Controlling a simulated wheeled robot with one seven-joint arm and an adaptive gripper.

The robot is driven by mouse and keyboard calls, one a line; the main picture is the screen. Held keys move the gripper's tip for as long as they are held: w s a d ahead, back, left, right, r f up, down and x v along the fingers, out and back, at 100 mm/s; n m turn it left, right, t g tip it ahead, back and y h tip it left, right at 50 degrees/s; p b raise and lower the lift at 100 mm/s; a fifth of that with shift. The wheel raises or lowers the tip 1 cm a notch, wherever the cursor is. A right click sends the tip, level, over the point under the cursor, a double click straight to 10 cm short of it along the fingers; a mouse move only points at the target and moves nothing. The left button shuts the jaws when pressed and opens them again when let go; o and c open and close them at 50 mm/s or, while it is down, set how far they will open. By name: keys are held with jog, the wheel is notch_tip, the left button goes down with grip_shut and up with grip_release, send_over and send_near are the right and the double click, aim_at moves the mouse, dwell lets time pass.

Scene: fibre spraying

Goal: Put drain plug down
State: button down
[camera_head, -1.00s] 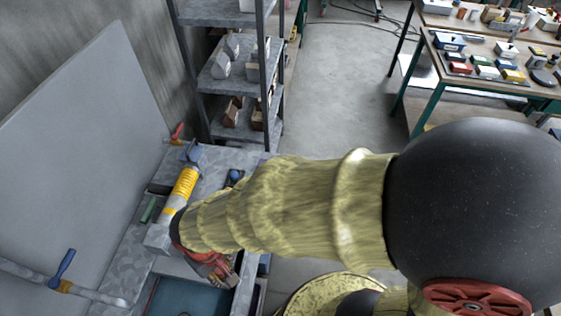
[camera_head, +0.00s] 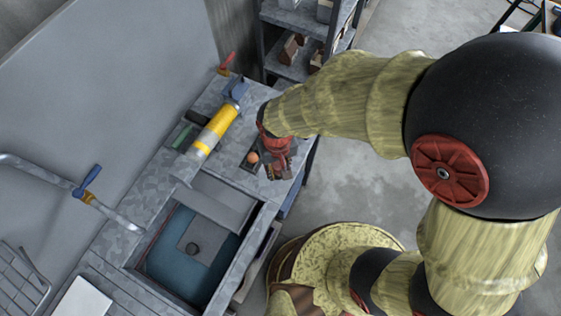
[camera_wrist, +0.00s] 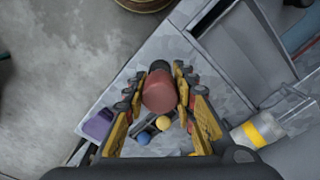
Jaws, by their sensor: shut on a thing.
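The drain plug (camera_wrist: 160,94) is a dull red, round-ended piece with a dark part behind it. In the wrist view it sits between the yellow and black fingers of my gripper (camera_wrist: 159,88), which is shut on it. In the head view my gripper (camera_head: 279,168) is over the grey counter (camera_head: 218,172), right of the yellow-banded cylinder; the plug cannot be made out there. Whether the plug touches the counter is unclear.
A small dark tray with a blue ball (camera_wrist: 143,138) and a yellow ball (camera_wrist: 163,123) lies close by. An orange ball (camera_head: 253,156) shows in the head view. A purple block (camera_wrist: 99,124) is near the counter edge. The yellow-banded cylinder (camera_head: 217,126) and a tap (camera_head: 90,199) flank the work area.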

jog(key=w+f, duration=0.2)
jog(key=w+f+b, duration=0.1)
jog(key=w+f, duration=0.2)
jog(key=shift+f, duration=0.35)
jog(key=shift+w+f, duration=0.1)
jog(key=shift+f, duration=1.6)
jog(key=shift+b, duration=0.3)
jog(key=shift+f, duration=0.2)
jog(key=c, duration=1.5)
grip_release()
jog(key=shift+o, duration=0.2)
jog(key=shift+r, duration=0.15)
